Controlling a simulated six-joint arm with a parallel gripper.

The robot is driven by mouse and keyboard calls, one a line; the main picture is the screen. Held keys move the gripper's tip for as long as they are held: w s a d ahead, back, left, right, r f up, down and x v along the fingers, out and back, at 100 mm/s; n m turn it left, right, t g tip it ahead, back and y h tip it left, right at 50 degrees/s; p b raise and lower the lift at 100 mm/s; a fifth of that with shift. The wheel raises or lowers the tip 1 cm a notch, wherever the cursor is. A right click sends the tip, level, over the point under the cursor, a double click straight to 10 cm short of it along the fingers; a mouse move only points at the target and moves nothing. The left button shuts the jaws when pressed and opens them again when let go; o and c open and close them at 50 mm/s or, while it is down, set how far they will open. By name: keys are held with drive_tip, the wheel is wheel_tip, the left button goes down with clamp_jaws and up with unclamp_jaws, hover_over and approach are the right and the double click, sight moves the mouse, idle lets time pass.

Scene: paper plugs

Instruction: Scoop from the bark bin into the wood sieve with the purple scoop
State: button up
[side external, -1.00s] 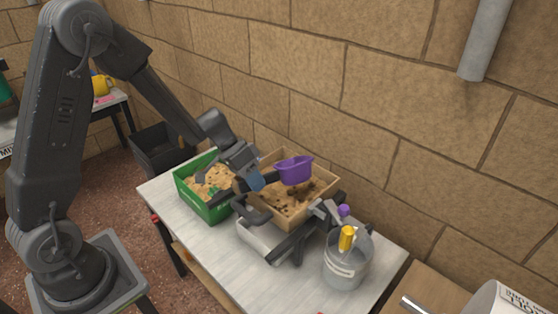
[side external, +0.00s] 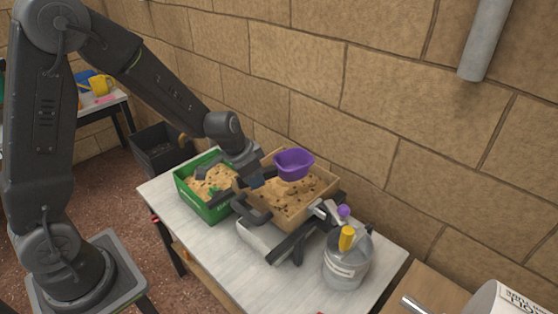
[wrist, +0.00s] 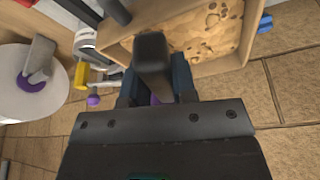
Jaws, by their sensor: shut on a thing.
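The purple scoop (side external: 293,163) is held above the far side of the wood sieve (side external: 318,207), its bowl upright with the opening visible. Whether anything lies in the bowl cannot be made out. My gripper (side external: 258,180) is shut on the scoop at the sieve's left edge. In the wrist view, my gripper (wrist: 155,95) shows a sliver of purple between its fingers, and the bowl is hidden. The sieve holds tan, chip-like material and also shows in the wrist view (wrist: 222,67). The green bin (side external: 208,209), apparently the bark bin, stands left of the sieve with similar material inside.
A purple-knobbed item (side external: 343,211) is close by. A brick wall runs behind the table (side external: 222,246). A black crate (side external: 160,150) stands beyond the table's left end.

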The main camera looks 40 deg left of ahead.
drive_tip(key=shift+r, duration=3.8)
